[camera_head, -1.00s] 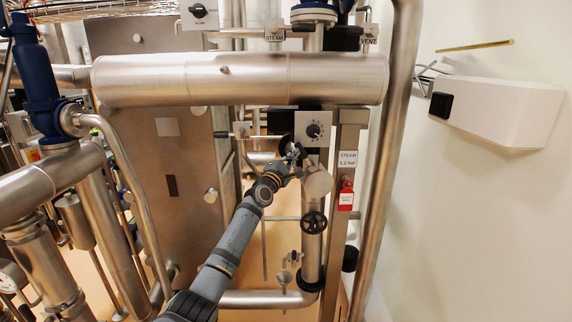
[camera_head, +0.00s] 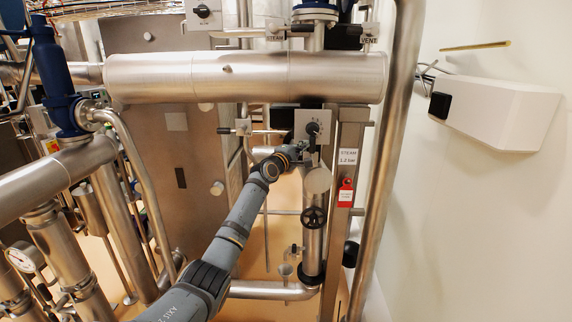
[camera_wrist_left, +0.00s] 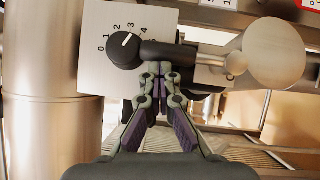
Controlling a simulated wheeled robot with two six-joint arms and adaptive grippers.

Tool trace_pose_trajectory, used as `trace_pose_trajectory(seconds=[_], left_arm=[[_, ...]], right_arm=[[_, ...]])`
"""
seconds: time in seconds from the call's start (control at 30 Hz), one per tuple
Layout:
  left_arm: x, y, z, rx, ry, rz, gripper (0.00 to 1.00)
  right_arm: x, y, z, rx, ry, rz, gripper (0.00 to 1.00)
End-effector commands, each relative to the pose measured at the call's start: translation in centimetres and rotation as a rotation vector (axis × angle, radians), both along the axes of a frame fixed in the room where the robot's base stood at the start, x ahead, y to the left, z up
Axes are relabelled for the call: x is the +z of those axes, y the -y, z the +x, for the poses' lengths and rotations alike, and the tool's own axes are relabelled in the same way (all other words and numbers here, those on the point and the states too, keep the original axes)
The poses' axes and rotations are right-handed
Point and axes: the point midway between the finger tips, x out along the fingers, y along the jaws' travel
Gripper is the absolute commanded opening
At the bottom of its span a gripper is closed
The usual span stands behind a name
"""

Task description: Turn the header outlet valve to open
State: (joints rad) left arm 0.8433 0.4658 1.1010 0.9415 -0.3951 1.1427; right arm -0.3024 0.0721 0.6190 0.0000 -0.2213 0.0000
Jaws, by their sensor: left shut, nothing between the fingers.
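A square metal plate (camera_head: 306,122) under the wide horizontal header pipe (camera_head: 245,78) carries a black dial knob (camera_head: 313,128). In the wrist view the knob (camera_wrist_left: 125,52) has a white mark pointing near 3 on a numbered scale, and a black bar (camera_wrist_left: 170,53) extends right from it. No legible label names it as the header outlet valve. My left gripper (camera_wrist_left: 159,70) is shut and empty, its tips at the bar's edge; I cannot tell whether they touch. In the head view my left gripper (camera_head: 303,147) is partly hidden among the fittings. My right gripper is not in view.
A post with a steam label (camera_head: 348,157) and red tag (camera_head: 345,192) stands to the right. A blue valve (camera_head: 55,85) is at left.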

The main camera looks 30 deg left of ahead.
Motion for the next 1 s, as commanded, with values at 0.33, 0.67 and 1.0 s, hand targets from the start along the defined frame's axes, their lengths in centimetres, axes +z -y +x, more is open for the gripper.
trace_pose_trajectory(seconds=[0.33,0.67,1.0], left_arm=[[0.87,1.22,0.43,-0.011,0.012,-0.008,0.0],[1.11,1.39,0.46,-0.013,0.017,-0.01,0.0],[1.27,1.42,0.45,-0.013,0.02,-0.011,0.0]], right_arm=[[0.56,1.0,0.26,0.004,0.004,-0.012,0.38],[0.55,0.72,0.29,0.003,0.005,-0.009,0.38],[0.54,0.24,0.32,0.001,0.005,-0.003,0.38]])
